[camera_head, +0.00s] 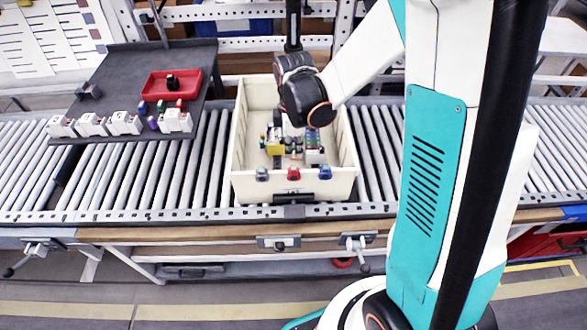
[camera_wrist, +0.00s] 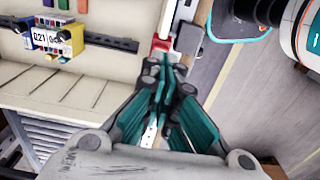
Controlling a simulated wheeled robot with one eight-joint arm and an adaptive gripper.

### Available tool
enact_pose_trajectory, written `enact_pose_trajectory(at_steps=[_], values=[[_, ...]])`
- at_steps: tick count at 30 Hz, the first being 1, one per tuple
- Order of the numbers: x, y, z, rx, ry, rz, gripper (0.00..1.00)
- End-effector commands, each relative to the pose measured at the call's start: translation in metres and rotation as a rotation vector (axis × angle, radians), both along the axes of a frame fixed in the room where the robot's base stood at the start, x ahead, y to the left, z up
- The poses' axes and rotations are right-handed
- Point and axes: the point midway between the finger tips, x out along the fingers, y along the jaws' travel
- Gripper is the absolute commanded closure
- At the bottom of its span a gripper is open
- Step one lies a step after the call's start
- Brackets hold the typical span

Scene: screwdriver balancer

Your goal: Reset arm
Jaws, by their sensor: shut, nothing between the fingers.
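My arm reaches from the right over the cream crate (camera_head: 242,180) in the head view, with its dark wrist joints above the crate. My gripper is mostly hidden behind the arm there. In the wrist view my gripper (camera_wrist: 172,85) has its teal fingers together, with nothing seen held between them. It hangs near the crate's edge, with the crate interior on the left and the floor on the right.
The crate stands on a roller conveyor (camera_head: 165,165) and holds small coloured parts, including a yellow one (camera_head: 274,147). A dark table (camera_head: 120,75) at left bears a red tray (camera_head: 155,92) and several white blocks.

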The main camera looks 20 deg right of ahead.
Motion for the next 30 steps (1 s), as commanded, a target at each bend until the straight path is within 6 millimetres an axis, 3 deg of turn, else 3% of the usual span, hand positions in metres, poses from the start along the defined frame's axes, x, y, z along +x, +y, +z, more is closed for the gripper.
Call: enact_pose_trajectory(at_steps=[14, 20, 30], values=[[-0.001, 0.0, 0.002, 0.0, -0.009, -0.015, 1.0], [-0.013, 0.0, 0.025, 0.006, -0.076, -0.151, 1.0], [-0.051, 0.0, 0.071, 0.065, -0.247, -0.507, 1.0]])
